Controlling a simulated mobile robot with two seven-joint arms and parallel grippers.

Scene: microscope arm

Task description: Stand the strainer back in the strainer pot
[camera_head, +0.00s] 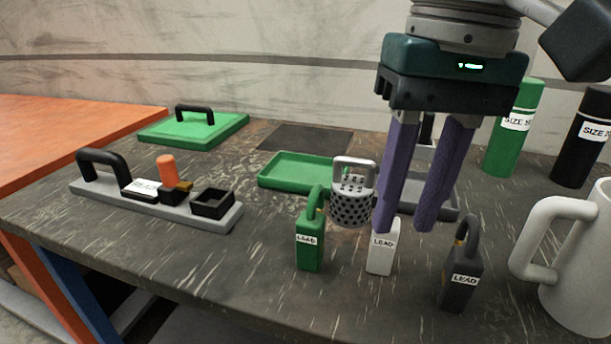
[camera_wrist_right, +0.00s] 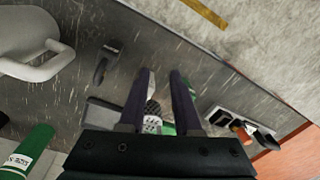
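The strainer (camera_head: 352,208), a silver perforated cylinder with a squared loop handle, appears upright near the middle of the table in the head view. In the right wrist view, a speckled part of the strainer (camera_wrist_right: 153,107) shows beyond the gap between the fingers. I cannot pick out a separate strainer pot. My left gripper is not in view.
Green (camera_head: 310,247), white (camera_head: 381,252) and dark (camera_head: 461,279) lead blocks stand in front. A white mug (camera_head: 580,265) is at right. A green tray (camera_head: 285,171) and a partly hidden grey tray (camera_head: 441,211) lie behind. A grey handled rack (camera_head: 215,219) is at left.

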